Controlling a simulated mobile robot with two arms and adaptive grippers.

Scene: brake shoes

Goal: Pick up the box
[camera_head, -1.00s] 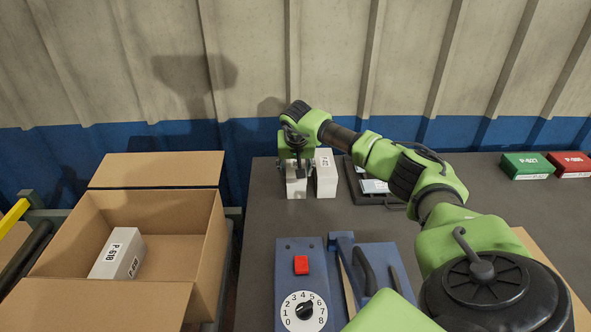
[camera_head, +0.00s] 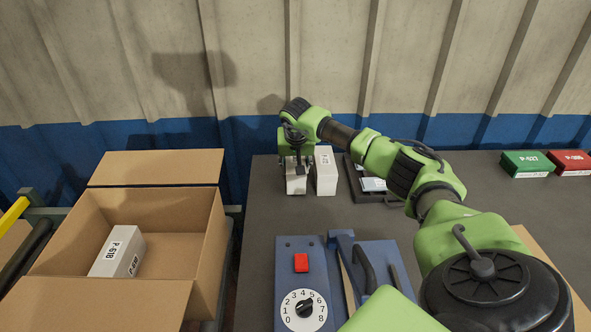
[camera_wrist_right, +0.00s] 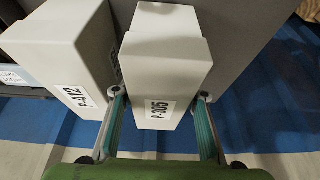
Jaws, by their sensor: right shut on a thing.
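A white box labelled P-305 (camera_wrist_right: 163,62) stands upright on the grey table; in the head view it shows below my right gripper (camera_head: 295,168). In the right wrist view my right gripper (camera_wrist_right: 160,112) has one finger on each side of this box and is shut on it. The box looks to be still at table level. A second white box, labelled P-412 (camera_wrist_right: 75,50), stands close beside it and also shows in the head view (camera_head: 325,172). My left gripper is not in view.
An open cardboard box (camera_head: 205,250) at the left holds a white box labelled P-618 (camera_head: 117,252). A blue dial panel with a red button (camera_head: 301,263) and a tool holder (camera_head: 345,240) are in front. A dark tray (camera_head: 390,198) lies right of the boxes. Green (camera_head: 528,165) and red boxes (camera_head: 570,163) are far right.

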